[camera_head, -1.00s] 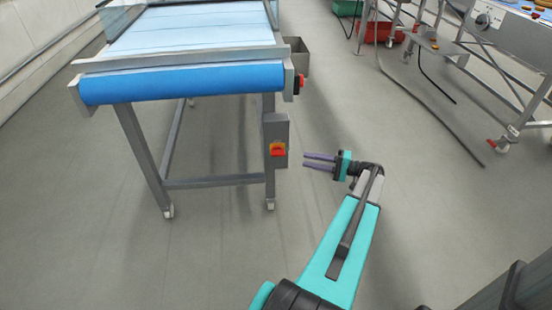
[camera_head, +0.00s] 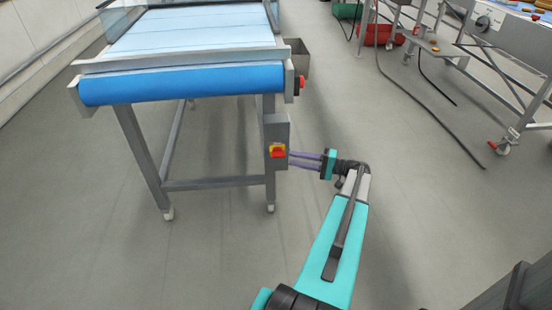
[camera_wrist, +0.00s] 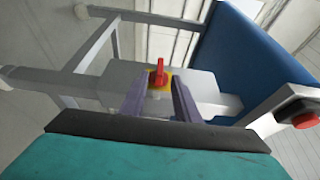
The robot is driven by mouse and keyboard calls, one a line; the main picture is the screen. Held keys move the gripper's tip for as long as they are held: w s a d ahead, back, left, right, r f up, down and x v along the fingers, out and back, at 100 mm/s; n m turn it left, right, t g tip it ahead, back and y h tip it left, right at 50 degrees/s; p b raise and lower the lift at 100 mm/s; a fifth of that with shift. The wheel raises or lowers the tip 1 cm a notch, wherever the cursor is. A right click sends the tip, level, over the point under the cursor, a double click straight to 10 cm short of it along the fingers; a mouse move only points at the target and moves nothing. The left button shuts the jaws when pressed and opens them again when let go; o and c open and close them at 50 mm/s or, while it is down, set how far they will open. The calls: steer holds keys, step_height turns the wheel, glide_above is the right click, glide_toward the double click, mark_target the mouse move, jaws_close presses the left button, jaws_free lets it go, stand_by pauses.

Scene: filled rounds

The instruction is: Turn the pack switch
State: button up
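The pack switch (camera_head: 278,151) is a red handle on a yellow plate, on the front of a grey box (camera_head: 276,128) fixed to the conveyor's right leg. In the wrist view the red switch handle (camera_wrist: 159,72) stands between and beyond my fingertips, with part of the yellow plate hidden by the fingers. My gripper (camera_head: 291,158) comes from the right, its two purple fingers pointing left at the switch. In the wrist view my gripper (camera_wrist: 160,88) is open, its fingers apart on either side of the handle. I cannot tell whether they touch it.
The conveyor's blue belt end (camera_head: 180,84) is above and left. A red button (camera_head: 300,83) sits on its side above the box; it also shows in the wrist view (camera_wrist: 305,118). A steel frame (camera_head: 500,60) and hoses are at right. The floor between is clear.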

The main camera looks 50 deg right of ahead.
mark_target(278, 154)
steer(key=x, duration=0.8)
steer(key=shift+b, duration=0.4)
